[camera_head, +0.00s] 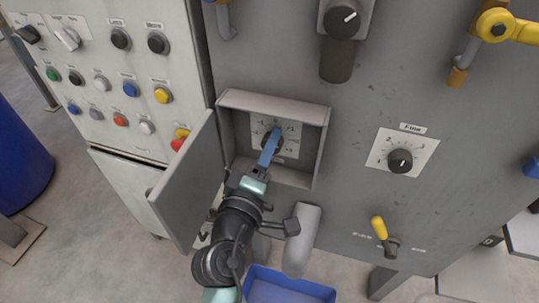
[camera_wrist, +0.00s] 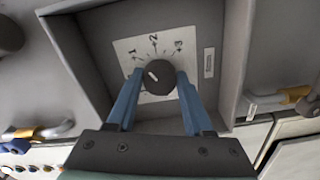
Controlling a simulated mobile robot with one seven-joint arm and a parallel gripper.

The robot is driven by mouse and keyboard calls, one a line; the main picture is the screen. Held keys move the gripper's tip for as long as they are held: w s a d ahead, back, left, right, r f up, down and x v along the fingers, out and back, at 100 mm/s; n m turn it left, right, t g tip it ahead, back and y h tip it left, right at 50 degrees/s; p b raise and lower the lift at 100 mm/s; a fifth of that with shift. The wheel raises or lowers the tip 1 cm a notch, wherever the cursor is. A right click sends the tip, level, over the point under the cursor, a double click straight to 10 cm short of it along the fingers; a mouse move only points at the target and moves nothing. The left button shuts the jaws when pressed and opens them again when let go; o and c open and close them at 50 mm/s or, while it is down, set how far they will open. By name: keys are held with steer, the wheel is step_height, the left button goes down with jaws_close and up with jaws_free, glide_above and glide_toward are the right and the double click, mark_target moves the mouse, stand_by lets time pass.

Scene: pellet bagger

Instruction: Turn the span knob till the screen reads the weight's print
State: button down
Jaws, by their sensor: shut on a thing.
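A dark round knob (camera_wrist: 159,78) with a white pointer mark sits on a white dial plate (camera_wrist: 135,50) with several numbers, inside a recessed grey box (camera_head: 322,150). The pointer leans up and left, between the 1 and the 2 in the wrist view. My gripper (camera_wrist: 155,82) reaches into the box with its blue fingers shut on the knob, one on each side. In the head view, my gripper (camera_head: 269,150) covers part of the knob. The small label on the box is too small to read. No screen or weight is visible in either view.
The box's door (camera_head: 187,185) hangs open at left, close to my arm. A Fine knob (camera_head: 400,161) and a yellow-handled lever (camera_head: 379,228) are at right. A button panel (camera_head: 115,75) stands left. A grey cylinder (camera_head: 301,240) and blue bin (camera_head: 290,288) are below the box.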

steer(key=shift+m+b, duration=0.65)
steer(key=shift+m, duration=0.35)
steer(key=shift+c, duration=1.5)
jaws_free()
steer(key=b+v, duration=0.1)
steer(key=v, duration=1.2)
steer(key=shift+w+r, duration=0.1)
